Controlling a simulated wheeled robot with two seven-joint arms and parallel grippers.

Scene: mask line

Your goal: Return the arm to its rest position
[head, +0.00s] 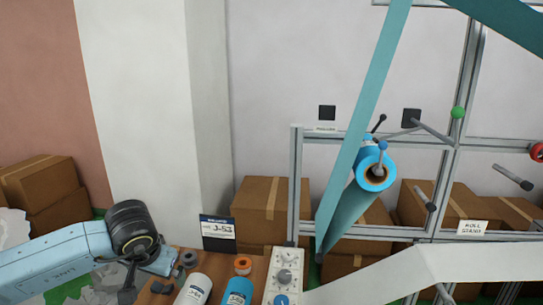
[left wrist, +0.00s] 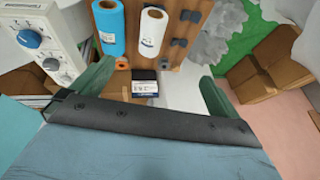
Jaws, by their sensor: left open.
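My left arm (head: 60,255) is light blue and comes in from the left edge of the head view, with a black wrist joint at its end. My left gripper (left wrist: 155,88) shows in the left wrist view as two green fingers spread wide apart, with nothing between them. My right arm and gripper are not in view.
On the bench are a white roll (head: 194,289), a blue roll (head: 238,291), an orange ring (head: 243,265) and a dial panel (head: 285,272). A J-53 sign (head: 217,233) stands behind. A frame with a blue roll (head: 376,172) and teal web is right. Cardboard boxes (head: 40,192) stand left.

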